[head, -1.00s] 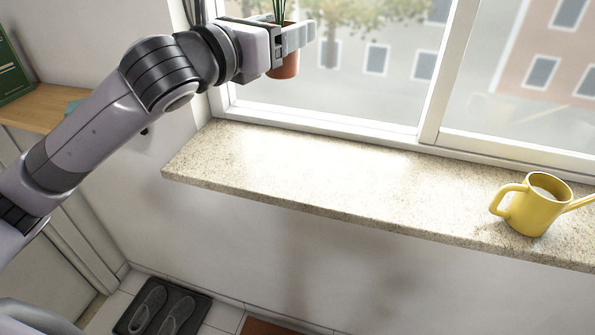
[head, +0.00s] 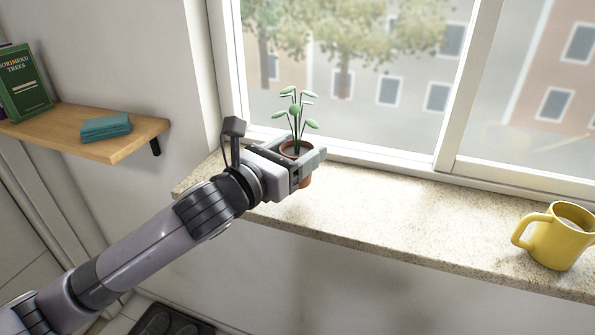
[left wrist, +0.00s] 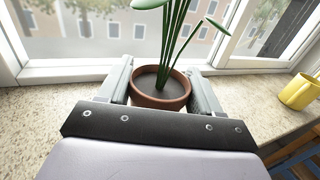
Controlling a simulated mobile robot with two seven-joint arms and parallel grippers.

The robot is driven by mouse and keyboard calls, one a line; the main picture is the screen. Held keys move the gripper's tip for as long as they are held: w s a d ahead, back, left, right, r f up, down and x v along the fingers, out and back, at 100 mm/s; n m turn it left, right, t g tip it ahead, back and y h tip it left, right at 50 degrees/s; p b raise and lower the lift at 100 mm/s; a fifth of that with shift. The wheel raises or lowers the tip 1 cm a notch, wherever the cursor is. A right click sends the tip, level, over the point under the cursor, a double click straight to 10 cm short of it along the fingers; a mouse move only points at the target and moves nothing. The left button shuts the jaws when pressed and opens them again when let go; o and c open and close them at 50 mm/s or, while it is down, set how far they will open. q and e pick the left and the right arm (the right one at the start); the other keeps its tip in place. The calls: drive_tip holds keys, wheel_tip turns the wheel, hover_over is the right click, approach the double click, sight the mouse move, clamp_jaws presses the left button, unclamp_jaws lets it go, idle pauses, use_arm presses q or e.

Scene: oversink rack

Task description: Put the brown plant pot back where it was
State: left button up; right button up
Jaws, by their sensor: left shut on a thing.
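The brown plant pot (head: 305,182) holds a green leafy plant and is upright over the left part of the stone windowsill (head: 390,215). My left gripper (head: 308,162) is shut on the pot, with one finger on each side of it. In the left wrist view the pot (left wrist: 160,101) sits between the two fingers, with dark soil and green stems inside. The pot's base is mostly hidden by the gripper, so I cannot tell whether it touches the sill. My right gripper is not in view.
The window (head: 400,90) is behind the sill. The middle of the sill is clear.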

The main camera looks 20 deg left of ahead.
use_arm(q)
drive_tip(key=shift+f, duration=1.9)
drive_tip(key=shift+f+b, duration=0.1)
drive_tip(key=shift+b, duration=0.2)
drive_tip(key=o, duration=1.2)
drive_tip(key=shift+f, duration=0.1)
drive_tip(key=b+v, duration=0.1)
drive_tip(key=v, duration=1.1)
drive_tip(key=shift+b, duration=0.4)
